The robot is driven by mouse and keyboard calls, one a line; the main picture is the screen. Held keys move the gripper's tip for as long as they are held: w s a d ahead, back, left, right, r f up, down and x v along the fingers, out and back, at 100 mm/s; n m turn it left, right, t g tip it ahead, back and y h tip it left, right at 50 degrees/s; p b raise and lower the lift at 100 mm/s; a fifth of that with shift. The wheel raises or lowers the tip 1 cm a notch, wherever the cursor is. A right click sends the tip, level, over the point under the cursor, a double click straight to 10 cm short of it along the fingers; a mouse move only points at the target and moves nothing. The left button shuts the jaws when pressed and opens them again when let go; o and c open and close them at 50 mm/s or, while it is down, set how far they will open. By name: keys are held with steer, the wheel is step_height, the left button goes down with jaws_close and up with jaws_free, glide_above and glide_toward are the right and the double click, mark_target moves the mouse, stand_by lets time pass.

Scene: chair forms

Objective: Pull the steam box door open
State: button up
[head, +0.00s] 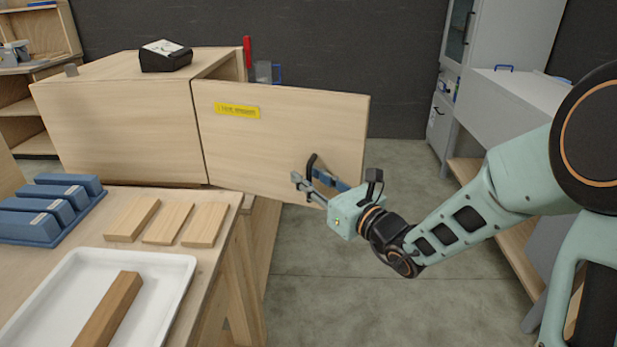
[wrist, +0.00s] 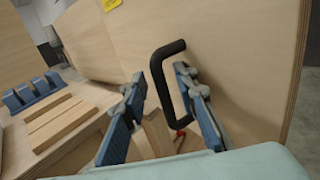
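The steam box (head: 120,125) is a pale wooden box on the bench in the head view. Its wooden door (head: 280,140), with a yellow label (head: 237,110), stands partly open, swung out to the right from the box's front. A black bar handle (head: 311,165) is near the door's free edge; it also shows in the wrist view (wrist: 160,82). My gripper (head: 305,184) is at the handle. In the wrist view my gripper's fingers (wrist: 163,80) are apart, with the handle bar between them. A gap shows between the left finger and the bar.
On the bench are a white tray (head: 178,262) with a wooden bar (head: 108,310), several loose wooden blocks (head: 168,223) and a blue rack (head: 30,230). A black device (head: 166,56) sits on the box. The floor (head: 400,300) in front of the door is clear.

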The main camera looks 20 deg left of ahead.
steer(key=v, duration=1.1)
steer(key=shift+s+d, duration=0.25)
